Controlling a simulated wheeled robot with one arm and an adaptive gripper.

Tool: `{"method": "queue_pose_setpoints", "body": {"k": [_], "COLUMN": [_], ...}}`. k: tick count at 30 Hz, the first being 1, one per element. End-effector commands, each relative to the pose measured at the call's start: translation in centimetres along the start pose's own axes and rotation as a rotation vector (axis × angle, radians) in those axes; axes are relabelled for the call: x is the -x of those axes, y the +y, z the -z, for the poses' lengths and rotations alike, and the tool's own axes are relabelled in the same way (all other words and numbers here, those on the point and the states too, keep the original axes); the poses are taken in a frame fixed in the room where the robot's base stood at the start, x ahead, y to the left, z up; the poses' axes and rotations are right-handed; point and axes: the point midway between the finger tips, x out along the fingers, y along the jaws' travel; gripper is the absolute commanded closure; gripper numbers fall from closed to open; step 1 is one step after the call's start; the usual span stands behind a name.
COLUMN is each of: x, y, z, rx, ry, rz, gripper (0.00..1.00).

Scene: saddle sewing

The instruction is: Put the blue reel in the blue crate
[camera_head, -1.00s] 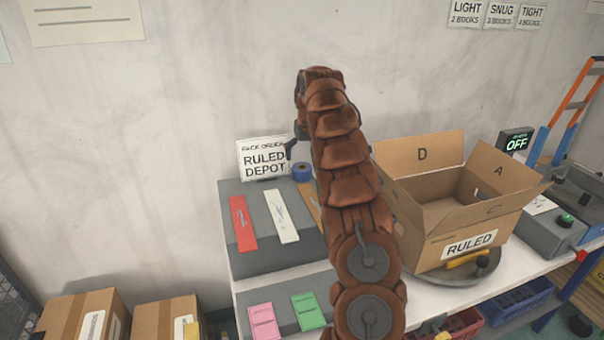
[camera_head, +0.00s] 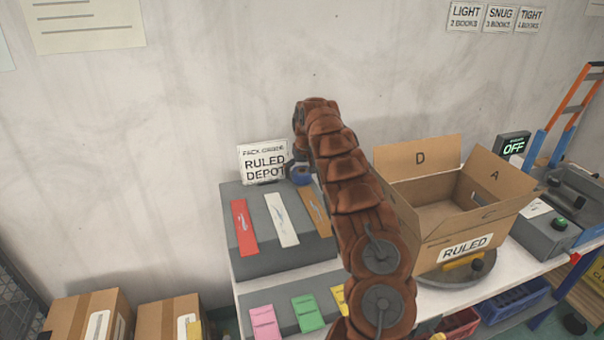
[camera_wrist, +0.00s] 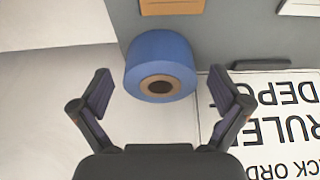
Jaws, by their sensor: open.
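The blue reel (camera_head: 300,176) stands at the back right corner of the grey block, beside the RULED DEPOT sign. In the wrist view the blue reel (camera_wrist: 160,65), with a brown core, sits ahead of and between the two open fingers. My gripper (camera_wrist: 162,98) is open and holds nothing; the fingers are apart from the reel in that view. In the head view my gripper (camera_head: 297,160) is at the reel, partly hidden behind my arm.
An open cardboard box (camera_head: 470,225) marked RULED stands on a round turntable (camera_head: 455,280). The sign (camera_head: 263,163) stands close to the reel. Red, white and brown strips lie on the grey block (camera_head: 285,250). A red crate (camera_head: 458,325) is left of the blue one.

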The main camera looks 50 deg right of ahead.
Motion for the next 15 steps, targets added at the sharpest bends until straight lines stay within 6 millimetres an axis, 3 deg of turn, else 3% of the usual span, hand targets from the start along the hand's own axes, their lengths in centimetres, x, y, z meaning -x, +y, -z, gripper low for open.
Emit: {"method": "queue_pose_setpoints", "body": {"k": [6,15], "x": [-0.01,0.02], "y": [-0.02,-0.04], "z": [0.02,0.03], "rx": [0.001,0.001], "ry": [0.001,0.001], "rz": [-0.001,-0.001], "gripper": [0.03,0.34]}}
